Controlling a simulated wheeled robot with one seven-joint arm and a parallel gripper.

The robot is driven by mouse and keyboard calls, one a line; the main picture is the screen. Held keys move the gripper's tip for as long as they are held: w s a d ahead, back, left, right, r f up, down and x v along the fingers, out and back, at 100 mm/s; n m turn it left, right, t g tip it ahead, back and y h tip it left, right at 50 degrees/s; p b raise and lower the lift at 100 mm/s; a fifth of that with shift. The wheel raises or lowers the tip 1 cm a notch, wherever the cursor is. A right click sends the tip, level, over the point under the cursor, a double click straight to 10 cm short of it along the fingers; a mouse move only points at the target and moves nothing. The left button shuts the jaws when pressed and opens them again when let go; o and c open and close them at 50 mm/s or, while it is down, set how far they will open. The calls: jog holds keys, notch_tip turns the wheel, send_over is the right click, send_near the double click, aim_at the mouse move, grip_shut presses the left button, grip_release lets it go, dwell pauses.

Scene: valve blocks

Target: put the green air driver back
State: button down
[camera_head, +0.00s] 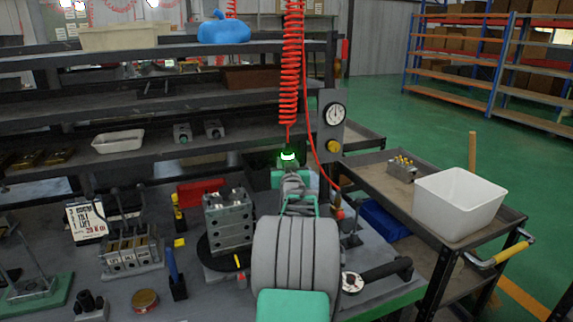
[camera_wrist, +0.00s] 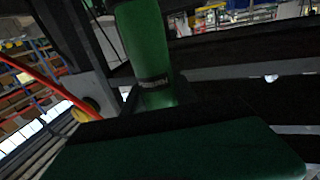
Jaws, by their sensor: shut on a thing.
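The green air driver (camera_head: 288,157) is at the lower end of the red coiled hose (camera_head: 292,70), in the middle of the head view. My arm reaches forward over the bench, and my gripper (camera_head: 290,172) is at the driver, shut on it. In the wrist view the driver (camera_wrist: 148,50) is a green cylinder with a dark band, standing nearly upright between the dark fingers. Its lower part is hidden behind my gripper. A holder for the driver cannot be made out clearly.
A gauge post (camera_head: 331,125) stands close to the right of the driver. Behind are dark shelves (camera_head: 150,95). A metal valve block (camera_head: 229,222) sits on the bench, left of my arm. A cart with a white bin (camera_head: 459,204) is at the right.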

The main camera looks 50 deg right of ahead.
jog(key=shift+f+b, duration=0.25)
jog(key=shift+b, duration=0.15)
jog(key=c, duration=1.3)
grip_release()
jog(key=o, duration=0.4)
jog(key=shift+f, duration=0.35)
jog(key=v, duration=0.7)
jog(key=shift+s+a+r, duration=0.2)
jog(key=shift+s+a, duration=0.05)
jog(key=shift+a, duration=0.05)
